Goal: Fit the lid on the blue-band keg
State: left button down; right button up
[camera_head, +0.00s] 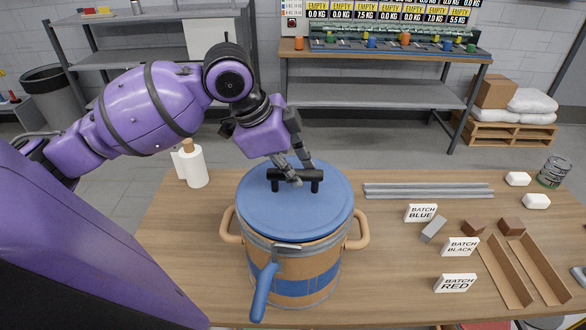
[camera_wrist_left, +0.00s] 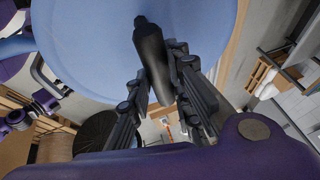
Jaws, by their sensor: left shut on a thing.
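The blue-band keg (camera_head: 308,288) stands on the table, tan with a blue band and two side handles. A metal ring with a blue lever (camera_head: 264,290) runs around its top, the lever hanging down in front. The round blue lid (camera_head: 290,215) covers the keg's mouth, roughly level and centred; I cannot tell whether it is fully seated. My left gripper (camera_head: 297,174) is shut on the lid's black handle (camera_head: 277,176). The left wrist view shows the fingers (camera_wrist_left: 162,72) on both sides of the handle (camera_wrist_left: 151,42). My right gripper is out of view.
A paper roll (camera_head: 190,165) stands left of the keg. To the right are grey rails (camera_head: 428,190), label cards (camera_head: 421,213), small blocks (camera_head: 473,226) and brown channels (camera_head: 505,270). A wire coil (camera_head: 552,171) is at the far right. Shelves stand behind.

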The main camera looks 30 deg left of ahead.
pick_arm(q)
jog(key=shift+f, duration=0.6)
dwell(0.9)
jog(key=c, duration=1)
grip_release()
jog(key=shift+r, duration=3.5)
